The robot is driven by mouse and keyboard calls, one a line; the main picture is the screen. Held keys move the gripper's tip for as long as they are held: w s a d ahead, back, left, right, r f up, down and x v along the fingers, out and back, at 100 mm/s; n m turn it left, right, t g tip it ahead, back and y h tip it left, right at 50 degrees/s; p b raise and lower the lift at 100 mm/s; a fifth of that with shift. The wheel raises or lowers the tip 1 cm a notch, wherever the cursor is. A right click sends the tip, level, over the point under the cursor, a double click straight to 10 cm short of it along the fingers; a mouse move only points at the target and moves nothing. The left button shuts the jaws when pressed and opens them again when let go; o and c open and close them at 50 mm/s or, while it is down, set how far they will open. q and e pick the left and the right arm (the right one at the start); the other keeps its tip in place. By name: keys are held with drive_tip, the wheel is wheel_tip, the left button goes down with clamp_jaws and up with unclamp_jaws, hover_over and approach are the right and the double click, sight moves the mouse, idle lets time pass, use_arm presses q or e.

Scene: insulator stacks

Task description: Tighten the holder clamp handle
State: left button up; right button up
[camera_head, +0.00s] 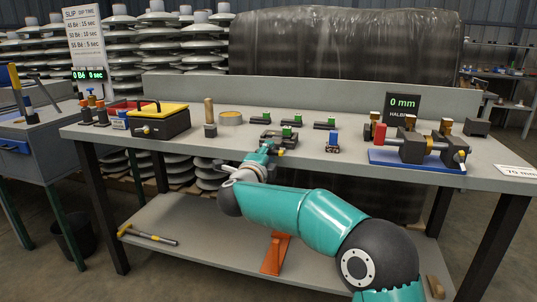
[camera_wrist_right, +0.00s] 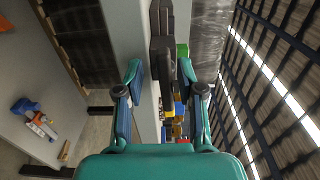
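My right gripper (camera_head: 266,155) is at the front edge of the workbench (camera_head: 225,157), close to a dark holder with a green block (camera_head: 287,132). In the right wrist view the right gripper (camera_wrist_right: 160,75) is open, with its two fingers apart. A dark grey part (camera_wrist_right: 162,55) with a green block (camera_wrist_right: 182,50) beside it lies ahead between the fingers; I cannot tell whether any finger touches it. The clamp handle cannot be made out for sure. A blue-based fixture (camera_head: 418,160) with dark blocks and a rod stands at the right. My left gripper is not in view.
More dark holders with green blocks (camera_head: 325,123) stand behind. A yellow-lidded black box (camera_head: 160,122), a wooden-handled tool (camera_head: 209,115) and a tan ring (camera_head: 231,118) stand left. A display (camera_head: 403,104) reads 0 mm.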

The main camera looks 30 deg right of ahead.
drive_tip(key=shift+r, duration=0.15)
drive_tip(key=shift+s+a, duration=0.25)
drive_tip(key=shift+a, duration=0.1)
drive_tip(key=v, duration=1.1)
drive_tip(key=shift+s, duration=0.1)
